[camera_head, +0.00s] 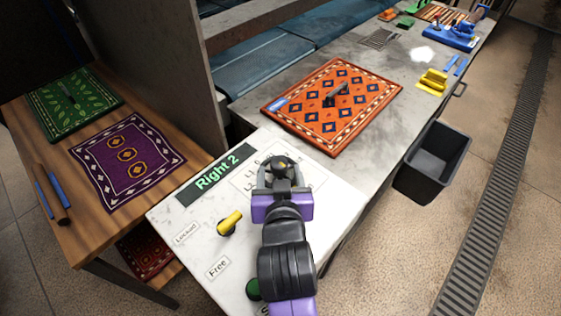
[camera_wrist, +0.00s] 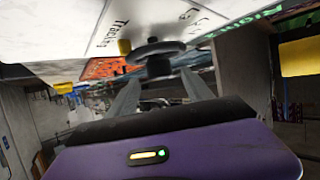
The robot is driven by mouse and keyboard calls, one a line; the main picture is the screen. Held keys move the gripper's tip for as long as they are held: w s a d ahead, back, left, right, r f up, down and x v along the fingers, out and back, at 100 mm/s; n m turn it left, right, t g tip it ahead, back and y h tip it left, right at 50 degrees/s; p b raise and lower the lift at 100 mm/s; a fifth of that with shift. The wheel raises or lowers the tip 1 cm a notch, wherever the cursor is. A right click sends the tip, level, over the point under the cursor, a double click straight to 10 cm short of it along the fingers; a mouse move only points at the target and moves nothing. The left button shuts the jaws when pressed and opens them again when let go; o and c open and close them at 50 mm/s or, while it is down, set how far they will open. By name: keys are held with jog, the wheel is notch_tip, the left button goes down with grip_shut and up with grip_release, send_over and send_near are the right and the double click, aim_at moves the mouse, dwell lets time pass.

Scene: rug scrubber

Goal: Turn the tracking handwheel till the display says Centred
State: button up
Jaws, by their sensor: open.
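The display (camera_head: 215,174) on the white panel reads "Right 2" in green. The tracking handwheel (camera_head: 282,161) is a small dark wheel with a yellow part, on the panel right of the display. In the wrist view the handwheel (camera_wrist: 153,48) shows as a dark disc on a hub, under an upside-down "Tracking" label. My gripper (camera_head: 281,181) is at the handwheel and partly hides it. In the wrist view its two fingers (camera_wrist: 160,82) are spread apart, with the wheel's hub at their tips; I cannot tell whether they touch it.
A yellow lever (camera_head: 229,222) stands between the "Locked" and "Free" labels, left of my gripper. A green button (camera_head: 253,289) is partly hidden by my arm. An orange rug (camera_head: 365,97) lies behind the panel. A dark bin (camera_head: 428,170) stands at the right.

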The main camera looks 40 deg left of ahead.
aim_at(279, 168)
jog(key=shift+x, duration=2.35)
grip_shut()
